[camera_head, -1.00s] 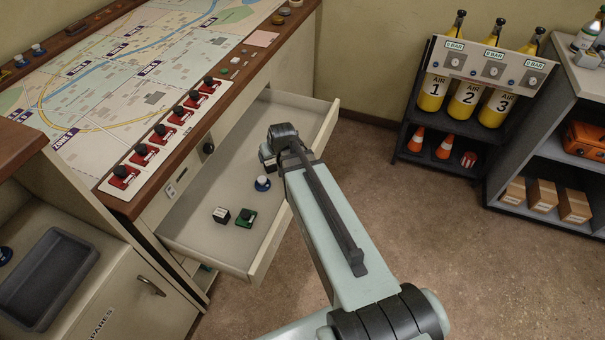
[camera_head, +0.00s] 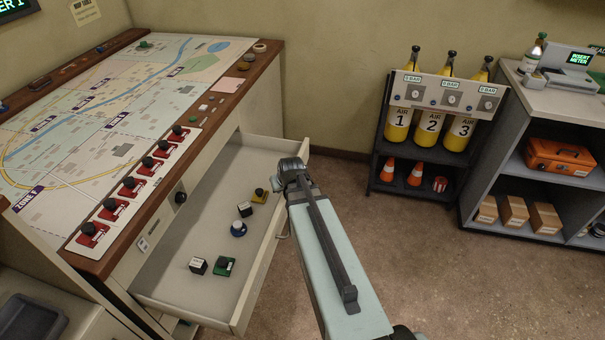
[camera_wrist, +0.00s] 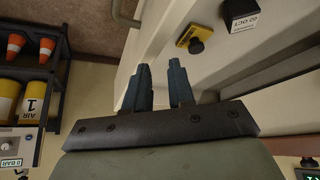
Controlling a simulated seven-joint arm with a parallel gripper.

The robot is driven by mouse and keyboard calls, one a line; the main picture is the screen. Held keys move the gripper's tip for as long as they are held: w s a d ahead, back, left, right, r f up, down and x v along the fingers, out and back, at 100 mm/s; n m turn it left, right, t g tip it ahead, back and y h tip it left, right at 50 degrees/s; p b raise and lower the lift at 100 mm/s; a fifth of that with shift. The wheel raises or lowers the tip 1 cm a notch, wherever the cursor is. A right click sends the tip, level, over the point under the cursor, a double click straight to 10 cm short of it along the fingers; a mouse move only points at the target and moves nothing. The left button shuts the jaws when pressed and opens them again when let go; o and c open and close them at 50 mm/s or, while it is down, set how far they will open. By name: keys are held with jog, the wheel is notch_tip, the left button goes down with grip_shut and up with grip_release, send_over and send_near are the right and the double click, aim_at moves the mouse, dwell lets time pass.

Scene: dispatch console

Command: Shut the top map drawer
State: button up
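The top map drawer (camera_head: 185,275) is pulled well out from under the map table. Its front panel (camera_head: 262,277) carries a bar handle (camera_head: 283,230), which also shows in the wrist view (camera_wrist: 124,14). My gripper's fingers are hidden behind my arm in the head view, close to the far end of the drawer front. In the wrist view my gripper (camera_wrist: 160,68) has its two dark fingers apart with nothing between them. They overlap the drawer's front in the picture; I cannot tell whether they touch it.
Several small knobbed blocks lie in the drawer, among them a yellow one (camera_head: 259,196), a blue-and-white one (camera_head: 238,229) and a green one (camera_head: 224,265). An air-bottle rack (camera_head: 440,130) and a grey shelf unit (camera_head: 545,150) stand at right. Floor (camera_head: 400,250) between is clear.

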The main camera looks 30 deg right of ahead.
jog(key=s+d+m, duration=0.1)
jog(key=d, duration=0.5)
jog(key=s+d+m, duration=0.1)
jog(key=d, duration=0.6)
jog(key=s+d+m+h, duration=0.1)
jog(key=d+m, duration=0.1)
jog(key=d, duration=0.4)
jog(key=shift+s+d+r, duration=0.15)
jog(key=shift+s+d, duration=0.05)
jog(key=shift+d, duration=0.05)
grip_shut()
jog(key=s+d+m+y, duration=0.1)
jog(key=d+m+y, duration=0.15)
jog(key=d, duration=0.55)
jog(key=w+a+r+y, duration=0.3)
jog(key=w+a+y, duration=0.1)
jog(key=a+y, duration=0.25)
jog(key=w+a+f, duration=0.6)
jog(key=w+a, duration=0.1)
jog(key=a, duration=0.1)
jog(key=shift+w+a+f+t, duration=0.2)
jog(key=shift+f+t, duration=0.2)
